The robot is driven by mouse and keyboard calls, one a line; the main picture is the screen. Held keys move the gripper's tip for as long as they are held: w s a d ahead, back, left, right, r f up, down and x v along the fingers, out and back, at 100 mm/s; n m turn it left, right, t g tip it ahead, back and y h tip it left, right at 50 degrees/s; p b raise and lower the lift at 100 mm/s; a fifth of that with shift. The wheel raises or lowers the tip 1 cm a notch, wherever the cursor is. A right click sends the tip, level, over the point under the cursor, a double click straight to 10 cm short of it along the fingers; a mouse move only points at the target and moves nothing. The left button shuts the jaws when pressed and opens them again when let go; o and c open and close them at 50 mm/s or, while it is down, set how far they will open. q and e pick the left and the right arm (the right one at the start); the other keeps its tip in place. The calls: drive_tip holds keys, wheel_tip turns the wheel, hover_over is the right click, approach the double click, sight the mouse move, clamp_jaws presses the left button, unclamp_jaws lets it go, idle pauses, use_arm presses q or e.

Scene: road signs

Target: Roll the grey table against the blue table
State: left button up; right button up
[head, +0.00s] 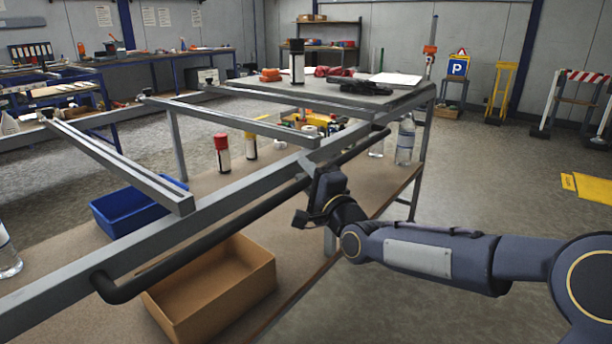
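The grey table (240,205) is a wheeled-type metal frame with open rails, a grey top at its far right end and a wooden lower shelf. Its wheels are out of view. A black push handle (230,218) runs along its near side. My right gripper (303,188) is at the handle, right of its middle, and overlaps it in the head view. Whether its fingers are closed on the bar is not clear. A blue-framed table (160,68) stands behind to the left, with floor visible between. My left gripper is not in view.
A cardboard box (215,290), a blue bin (135,207) and bottles sit on the lower shelf. Tools and a dark cylinder (297,62) are on the grey top. Signs and a striped barrier (585,78) stand at the right.

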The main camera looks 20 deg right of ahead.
clamp_jaws()
drive_tip(key=shift+w, duration=0.1)
idle(0.3)
